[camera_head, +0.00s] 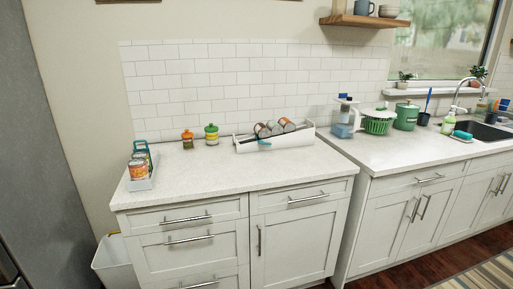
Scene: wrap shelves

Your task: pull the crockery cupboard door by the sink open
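The sink (482,131) is at the right edge, set in the right counter, with a curved tap (468,82). Below that counter, a pair of white cupboard doors (386,234) has upright bar handles (418,208) side by side. Further right, under the sink, is another pair of doors (474,205) with upright handles (498,184). All these doors are shut. No crockery shows inside any of them, so I cannot tell which is the crockery cupboard. My gripper is not in view.
The left unit has drawers (188,252) and a shut door (296,247). Its counter (215,178) holds cans, jars and a white tray (290,141). A grey bin (110,263) stands lower left. Wood floor (405,272) and a striped rug (485,274) lie before the right unit.

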